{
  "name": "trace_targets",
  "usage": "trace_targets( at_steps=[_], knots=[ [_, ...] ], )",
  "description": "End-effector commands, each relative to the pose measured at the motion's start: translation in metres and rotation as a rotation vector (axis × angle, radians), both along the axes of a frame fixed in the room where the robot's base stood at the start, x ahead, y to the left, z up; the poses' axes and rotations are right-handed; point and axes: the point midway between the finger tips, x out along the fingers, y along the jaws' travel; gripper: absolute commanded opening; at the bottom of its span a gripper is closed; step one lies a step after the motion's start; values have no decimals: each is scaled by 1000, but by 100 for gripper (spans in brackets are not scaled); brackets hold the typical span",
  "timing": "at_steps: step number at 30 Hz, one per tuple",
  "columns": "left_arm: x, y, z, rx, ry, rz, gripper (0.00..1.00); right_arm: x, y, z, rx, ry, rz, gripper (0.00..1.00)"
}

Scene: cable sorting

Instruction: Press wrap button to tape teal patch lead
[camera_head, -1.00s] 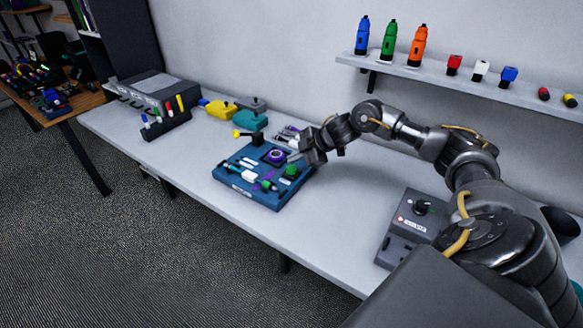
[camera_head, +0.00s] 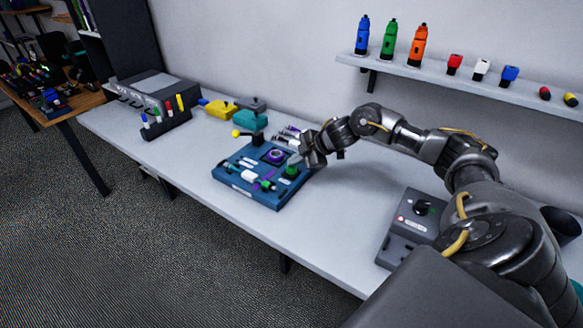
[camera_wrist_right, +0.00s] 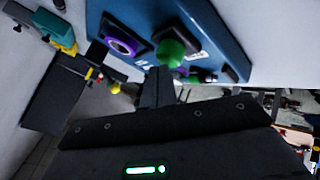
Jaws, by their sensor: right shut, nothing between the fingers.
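The blue wrapping board (camera_head: 236,190) lies on the bench with a green button (camera_head: 291,171) near its right side. A purple ring (camera_head: 276,156) sits behind the button, and a lead with a white part (camera_head: 249,177) and a green end lies across the front; I cannot make out its cable colour. My right gripper (camera_head: 304,162) is shut and empty, close by the button at the board's right edge. In the right wrist view the green button (camera_wrist_right: 174,53) is just beyond the shut fingertips (camera_wrist_right: 160,72); I cannot tell whether they touch. My left gripper is out of view.
Yellow (camera_head: 219,110) and teal (camera_head: 250,121) blocks stand behind the board. A pen holder (camera_head: 166,124) is at left. A grey box with a black knob (camera_head: 411,222) is at right. The bench front (camera_head: 310,235) is clear.

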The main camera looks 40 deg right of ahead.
Motion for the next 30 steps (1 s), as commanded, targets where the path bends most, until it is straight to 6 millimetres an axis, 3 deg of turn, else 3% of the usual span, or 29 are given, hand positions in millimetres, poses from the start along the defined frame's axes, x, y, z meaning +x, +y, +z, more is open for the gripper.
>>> trace_targets(
  at_steps=[18, 30],
  knots=[
    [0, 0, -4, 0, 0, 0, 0, 0, 0, -8, 0, 0, 0, 0],
    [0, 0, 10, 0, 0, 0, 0, 0, 0, 6, 0, 0, 0, 0]
  ],
)
